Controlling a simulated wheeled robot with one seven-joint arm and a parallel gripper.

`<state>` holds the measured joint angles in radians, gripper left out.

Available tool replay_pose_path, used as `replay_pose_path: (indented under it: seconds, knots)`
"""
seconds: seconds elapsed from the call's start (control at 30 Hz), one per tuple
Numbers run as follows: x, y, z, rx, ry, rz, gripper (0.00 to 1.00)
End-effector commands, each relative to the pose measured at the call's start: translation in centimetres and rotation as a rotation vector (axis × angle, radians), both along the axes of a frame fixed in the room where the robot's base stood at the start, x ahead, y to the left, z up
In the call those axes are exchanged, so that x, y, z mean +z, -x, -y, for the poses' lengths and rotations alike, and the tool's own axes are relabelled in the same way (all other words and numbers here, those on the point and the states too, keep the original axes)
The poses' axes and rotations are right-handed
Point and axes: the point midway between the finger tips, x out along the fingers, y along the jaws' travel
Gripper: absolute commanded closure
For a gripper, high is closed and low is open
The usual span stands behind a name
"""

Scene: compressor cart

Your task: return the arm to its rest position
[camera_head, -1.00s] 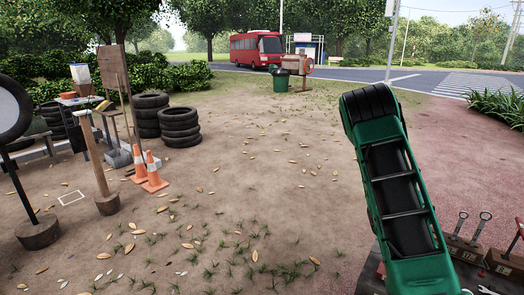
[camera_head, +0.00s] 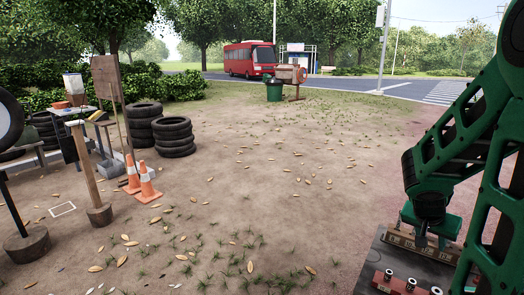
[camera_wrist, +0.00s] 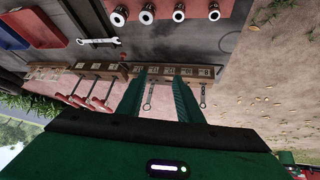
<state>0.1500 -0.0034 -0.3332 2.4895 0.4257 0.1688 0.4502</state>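My gripper (camera_wrist: 160,77) shows two green fingers standing apart, with a visible gap between them and nothing clamped. In the head view my gripper (camera_head: 431,238) points down at the right, low over a wooden rack (camera_head: 405,240) on the cart (camera_head: 368,270). In the wrist view the fingertips overlap the labelled wooden rack (camera_wrist: 222,73). A wrench (camera_wrist: 148,103) shows between the fingers, closer to the left one; I cannot tell whether it touches. Another wrench (camera_wrist: 202,98) shows just right of the right finger. My green arm is bent at the right of the head view.
In the wrist view, several sockets (camera_wrist: 181,13), a loose wrench (camera_wrist: 98,41), more racks (camera_wrist: 100,69) with tools, and red and blue trays (camera_wrist: 35,25) lie on the cart. Traffic cones (camera_head: 147,184) and tyres (camera_head: 174,137) stand left. The ground between is open.

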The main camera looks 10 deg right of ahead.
Motion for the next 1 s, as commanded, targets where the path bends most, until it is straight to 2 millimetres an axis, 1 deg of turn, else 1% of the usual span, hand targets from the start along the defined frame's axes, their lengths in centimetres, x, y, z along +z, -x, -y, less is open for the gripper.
replay_pose_path:
  seconds: [0.03,0.17,0.2,0.27,0.3,0.4,0.5,0.6,0.7,0.8,1.0]
  knots:
    - [0.4,1.0,-1.6,0.024,-0.050,-0.020,0.67]
    - [1.1,3.7,-6.2,0.112,-0.184,-0.095,0.67]
    - [1.4,4.6,-7.6,0.146,-0.224,-0.117,0.67]
    - [1.9,6.0,-9.8,0.200,-0.281,-0.152,0.67]
    - [2.3,7.0,-11.2,0.238,-0.318,-0.175,0.67]
    - [3.2,9.4,-14.6,0.335,-0.399,-0.228,0.67]
    - [4.0,11.7,-17.2,0.422,-0.462,-0.274,0.67]
    - [4.5,13.3,-19.1,0.487,-0.504,-0.310,0.67]
    - [4.9,14.3,-20.0,0.523,-0.527,-0.330,0.67]
    - [5.0,14.6,-20.4,0.537,-0.536,-0.338,0.67]
    - [5.0,14.6,-20.4,0.536,-0.537,-0.339,0.67]
